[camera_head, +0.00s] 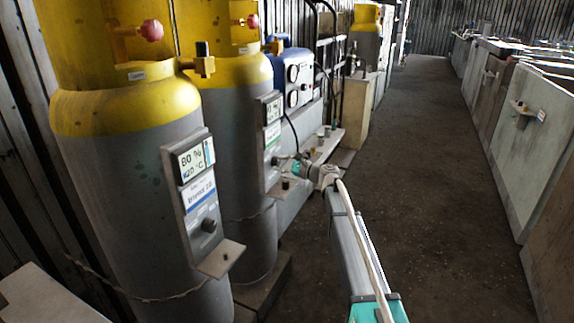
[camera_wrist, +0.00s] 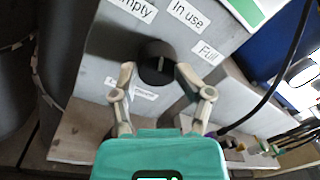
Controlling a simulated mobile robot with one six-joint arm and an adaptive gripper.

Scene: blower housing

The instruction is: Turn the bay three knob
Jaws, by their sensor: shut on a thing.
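A round black knob (camera_wrist: 157,62) with a pale pointer line sits on a grey panel (camera_wrist: 105,45) in the wrist view. Labels around it read "Empty", "In use" and "Full"; a lower label is partly hidden and unreadable. My gripper (camera_wrist: 155,72) has one finger on each side of the knob and is shut on it. In the head view my gripper (camera_head: 284,161) reaches the panel (camera_head: 272,120) on the second grey and yellow cylinder (camera_head: 236,115). There the knob is hidden. I cannot read a bay number.
A nearer cylinder (camera_head: 120,180) carries a similar panel with a display, a knob (camera_head: 208,225) and a small shelf (camera_head: 220,259). A blue box with gauges (camera_head: 292,75) stands beyond my gripper. The dark floor aisle (camera_head: 430,170) is clear; benches line the right.

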